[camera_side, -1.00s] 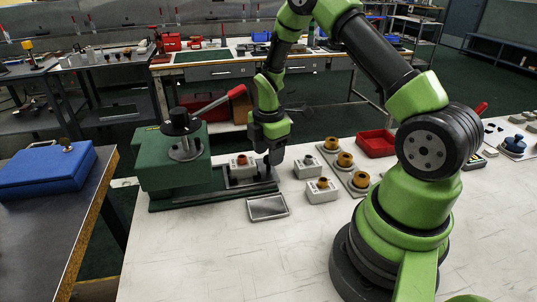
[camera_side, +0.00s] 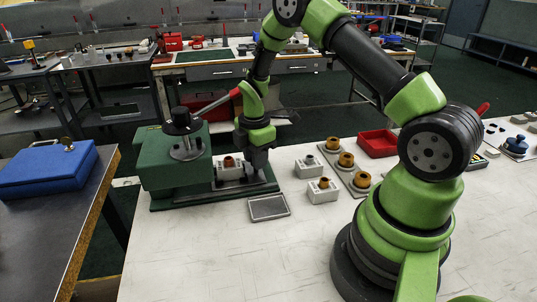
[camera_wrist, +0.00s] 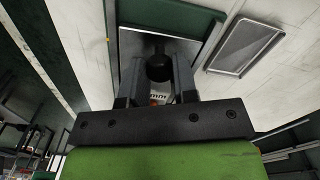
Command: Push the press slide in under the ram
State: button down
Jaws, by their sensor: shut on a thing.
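The green press (camera_side: 170,160) stands at the left of the white table, with a black ram head (camera_side: 182,124) on top and a red-handled lever. Its grey slide (camera_side: 228,185) lies on the green base and carries a white block (camera_side: 230,172) with a copper-coloured piece on top. My gripper (camera_side: 254,172) is at the right end of the slide. In the wrist view its two fingers are shut on a dark round knob (camera_wrist: 158,68) of the slide. The block is close to the press body but still shows to its right. The fingers hide part of the slide.
A shallow grey tray (camera_side: 268,207) lies just in front of the press base. White blocks (camera_side: 322,191) and a plate of copper-coloured pieces (camera_side: 345,160) stand to the right, with a red bin (camera_side: 377,143) behind. The table front is clear.

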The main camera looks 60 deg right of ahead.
aim_at(239, 163)
jog(key=w+a, duration=0.3)
jog(key=c, duration=0.9)
grip_release()
notch_tip(239, 163, up, 12)
jog(key=shift+r, duration=0.1)
